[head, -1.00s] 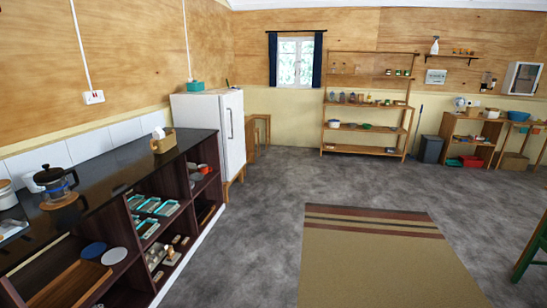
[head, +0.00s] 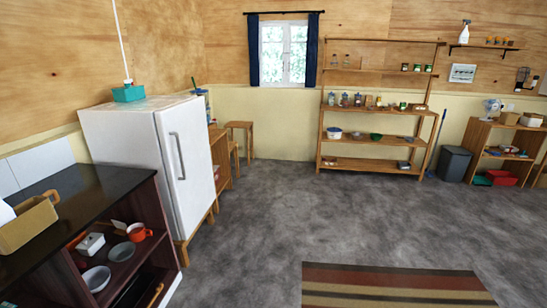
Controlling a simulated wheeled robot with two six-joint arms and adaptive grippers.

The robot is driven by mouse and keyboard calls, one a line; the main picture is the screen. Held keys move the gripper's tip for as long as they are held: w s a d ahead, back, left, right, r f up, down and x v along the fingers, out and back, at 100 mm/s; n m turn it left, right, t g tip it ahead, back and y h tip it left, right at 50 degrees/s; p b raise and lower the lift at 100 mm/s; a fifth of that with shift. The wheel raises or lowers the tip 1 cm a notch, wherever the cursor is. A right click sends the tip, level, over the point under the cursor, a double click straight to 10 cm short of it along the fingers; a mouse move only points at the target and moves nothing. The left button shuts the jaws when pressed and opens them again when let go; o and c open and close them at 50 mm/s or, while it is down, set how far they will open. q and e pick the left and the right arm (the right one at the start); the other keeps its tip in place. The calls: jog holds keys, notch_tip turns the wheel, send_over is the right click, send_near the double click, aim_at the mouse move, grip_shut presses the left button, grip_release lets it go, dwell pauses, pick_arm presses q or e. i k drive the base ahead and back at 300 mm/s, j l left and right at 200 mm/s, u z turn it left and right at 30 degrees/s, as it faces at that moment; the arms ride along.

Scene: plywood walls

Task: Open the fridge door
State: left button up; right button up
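The white fridge (head: 143,158) stands at the left of the head view, past the end of the dark counter. Its door (head: 189,158) is shut and faces right into the room. A grey vertical handle (head: 177,156) runs down the door's near side. The fridge rests on short wooden legs, with a teal box on top. Neither of my grippers shows in the head view.
The dark counter (head: 85,200) with open shelves is at the near left. A striped rug (head: 390,285) lies ahead right. Wooden shelves (head: 375,165) and a grey bin (head: 453,163) stand at the back. Grey floor (head: 260,225) before the fridge is clear.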

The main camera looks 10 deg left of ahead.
aim_at(193, 197)
jog(key=i+j+u, duration=0.15)
jog(key=i+u, duration=0.2)
jog(key=i, duration=0.2)
jog(key=i+u, duration=0.35)
jog(key=i, duration=0.2)
jog(key=i+l+u, duration=0.1)
jog(key=i+u, duration=0.3)
jog(key=i, duration=0.2)
jog(key=i+l+u, duration=0.35)
jog(key=i, duration=0.15)
